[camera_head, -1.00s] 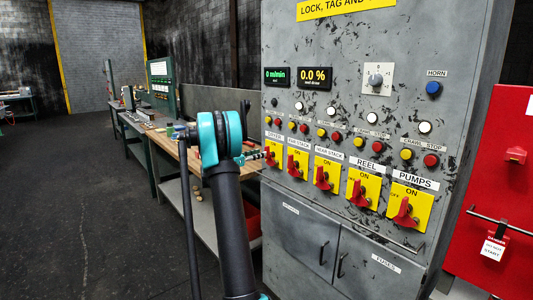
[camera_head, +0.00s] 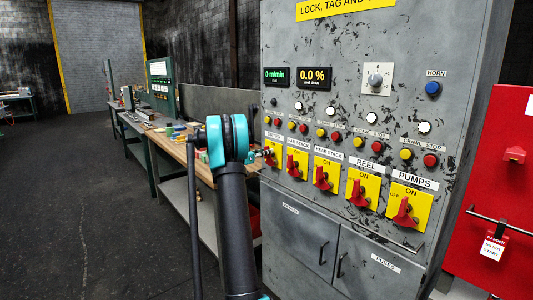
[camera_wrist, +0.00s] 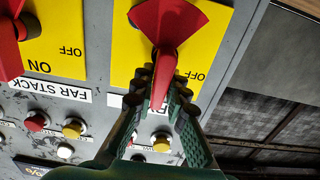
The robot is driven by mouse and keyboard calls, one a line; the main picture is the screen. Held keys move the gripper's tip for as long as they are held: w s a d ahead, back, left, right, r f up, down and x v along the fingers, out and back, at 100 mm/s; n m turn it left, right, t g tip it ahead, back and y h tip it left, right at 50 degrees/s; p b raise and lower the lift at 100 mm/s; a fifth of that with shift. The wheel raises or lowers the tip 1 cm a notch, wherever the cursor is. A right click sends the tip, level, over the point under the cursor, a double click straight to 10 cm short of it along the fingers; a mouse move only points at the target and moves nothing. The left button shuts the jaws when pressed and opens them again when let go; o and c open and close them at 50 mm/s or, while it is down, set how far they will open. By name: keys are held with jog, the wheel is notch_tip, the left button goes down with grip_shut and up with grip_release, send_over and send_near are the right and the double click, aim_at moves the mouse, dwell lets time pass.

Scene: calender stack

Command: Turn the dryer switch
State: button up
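The dryer switch is a red handle on a yellow plate (camera_head: 270,153), leftmost in the panel's switch row in the head view. In the upside-down wrist view its red handle (camera_wrist: 165,60) juts toward the camera, with "OFF" to its right on the plate; "ON" is hidden behind the handle and fingers. My gripper (camera_wrist: 164,92) has its dark fingertips close against both sides of the handle's end, shut on it. In the head view my arm hides most of the gripper.
Buttons sit above the row. A workbench (camera_head: 180,148) stands left of the grey cabinet (camera_head: 300,230).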

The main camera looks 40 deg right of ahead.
grip_shut()
jog(key=shift+w+a+f+n, duration=0.1)
jog(key=shift+w+f+n, duration=0.3)
jog(key=shift+n, duration=2.6)
jog(key=shift+w+f+n, duration=0.45)
jog(key=shift+n, duration=2.55)
jog(key=shift+w+a+f+n, duration=0.1)
jog(key=shift+w+f+n, duration=0.3)
jog(key=shift+n, duration=2.6)
jog(key=o, duration=0.8)
grip_release()
jog(key=s+a, duration=0.1)
jog(key=a, duration=1.1)
